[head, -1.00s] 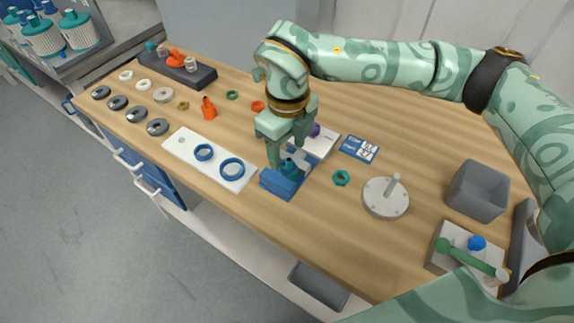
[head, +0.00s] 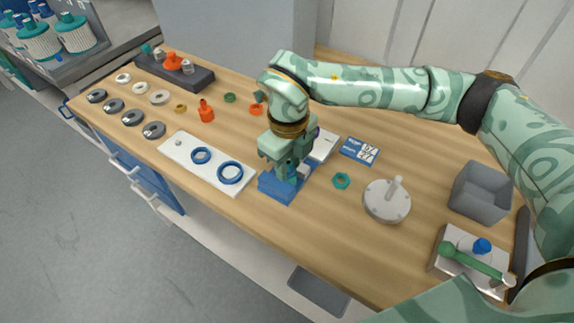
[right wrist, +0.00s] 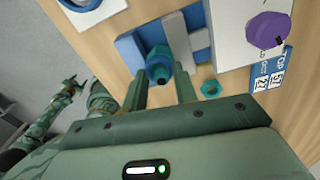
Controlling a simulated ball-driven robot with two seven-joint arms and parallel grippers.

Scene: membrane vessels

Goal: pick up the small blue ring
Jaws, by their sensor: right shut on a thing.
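The small blue ring (head: 201,155) lies flat on a white tray (head: 208,177), beside a larger blue ring (head: 230,172). My right gripper (head: 290,172) is away from it, to the right of the tray, down at a blue fixture (head: 272,188). In the right wrist view my right gripper (right wrist: 161,88) is shut on a blue-and-teal fitting (right wrist: 158,65) at the fixture. Its lower end is partly hidden. Part of a blue ring (right wrist: 78,4) shows at the top left there. A green arm with a pronged end, probably my left gripper (right wrist: 72,86), shows small and unclear.
A teal nut (head: 341,181), a grey lidded disc (head: 387,201) and a grey bin (head: 481,192) stand to the right. A blue card (head: 360,151) lies behind. An orange bottle (head: 206,111) and several dark discs are on the left.

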